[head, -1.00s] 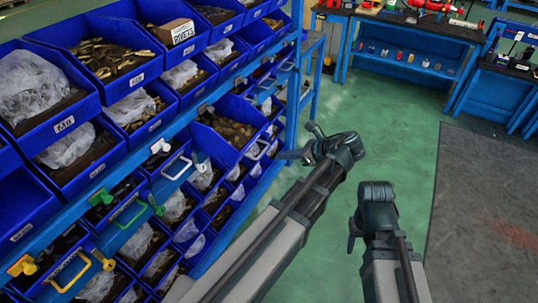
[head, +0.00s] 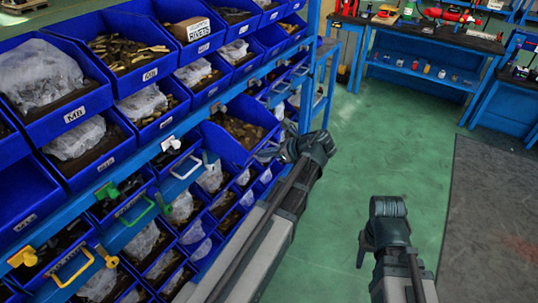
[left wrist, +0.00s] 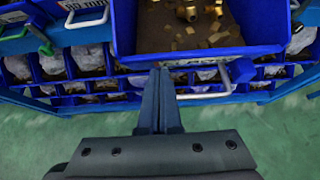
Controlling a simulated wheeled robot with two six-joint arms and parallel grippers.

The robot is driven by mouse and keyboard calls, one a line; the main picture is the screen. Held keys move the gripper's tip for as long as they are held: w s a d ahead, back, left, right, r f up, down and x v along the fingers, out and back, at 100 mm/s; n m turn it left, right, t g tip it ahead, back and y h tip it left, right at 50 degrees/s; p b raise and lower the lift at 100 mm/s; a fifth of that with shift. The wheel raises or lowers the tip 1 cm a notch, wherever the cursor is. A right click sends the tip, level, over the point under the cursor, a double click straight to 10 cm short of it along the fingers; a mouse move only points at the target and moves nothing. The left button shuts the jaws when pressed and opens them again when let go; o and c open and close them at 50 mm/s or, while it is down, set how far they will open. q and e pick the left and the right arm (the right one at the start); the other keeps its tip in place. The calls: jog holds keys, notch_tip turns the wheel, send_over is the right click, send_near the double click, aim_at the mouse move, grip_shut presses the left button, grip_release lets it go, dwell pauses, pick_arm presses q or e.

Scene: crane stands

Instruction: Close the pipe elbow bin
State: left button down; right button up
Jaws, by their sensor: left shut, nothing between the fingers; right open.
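The pipe elbow bin appears to be the blue bin (head: 218,143) standing out from the rack, with brass-coloured fittings inside. In the left wrist view its front wall (left wrist: 215,53) crosses the top, with brass fittings behind it. My left gripper (head: 266,154) is shut and empty, close to the bin's front. In the left wrist view its fingertips (left wrist: 160,70) are right at the lower edge of that wall; whether they touch cannot be told. My right gripper (head: 363,247) is open, over the floor away from the rack.
Blue bins of parts fill the rack (head: 313,62) above and below. White, green and yellow handles (head: 72,267) stick out from the rack's front. Green floor (head: 330,215) is clear to the right; blue workbenches (head: 425,72) stand at the back.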

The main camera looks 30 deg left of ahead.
pick_arm(q)
jog(key=a, duration=0.6)
jog(key=w+a, duration=0.1)
jog(key=a, duration=1.2)
jog(key=shift+w+a, duration=0.3)
jog(key=shift+a+r, duration=0.1)
